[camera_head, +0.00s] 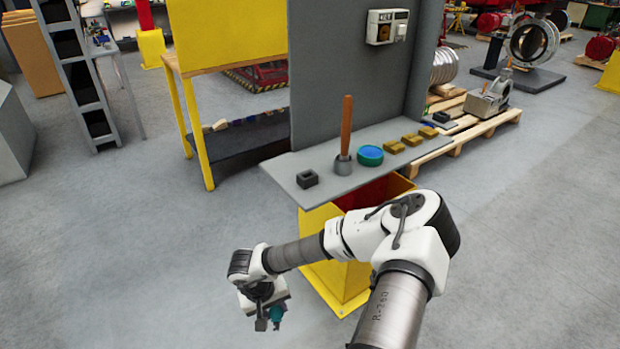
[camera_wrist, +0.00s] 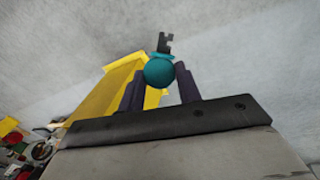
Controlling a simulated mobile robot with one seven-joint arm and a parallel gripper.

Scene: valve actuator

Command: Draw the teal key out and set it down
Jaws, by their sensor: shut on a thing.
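The teal key (camera_wrist: 159,72) is between the two dark fingers of my gripper (camera_wrist: 158,78) in the wrist view. Its round teal head faces the camera, and a dark notched bit sticks out beyond it. In the head view my gripper (camera_head: 268,317) hangs low at the lower left, over the floor and away from the grey shelf (camera_head: 270,171).
On the shelf stand a dark square block (camera_head: 307,179), a wooden-handled lever (camera_head: 346,130), a blue-green disc (camera_head: 369,155) and several brass-coloured blocks (camera_head: 412,140). A grey panel (camera_head: 335,70) rises behind. The yellow pedestal (camera_head: 322,225) is below. Open floor (camera_head: 120,260) lies to the left.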

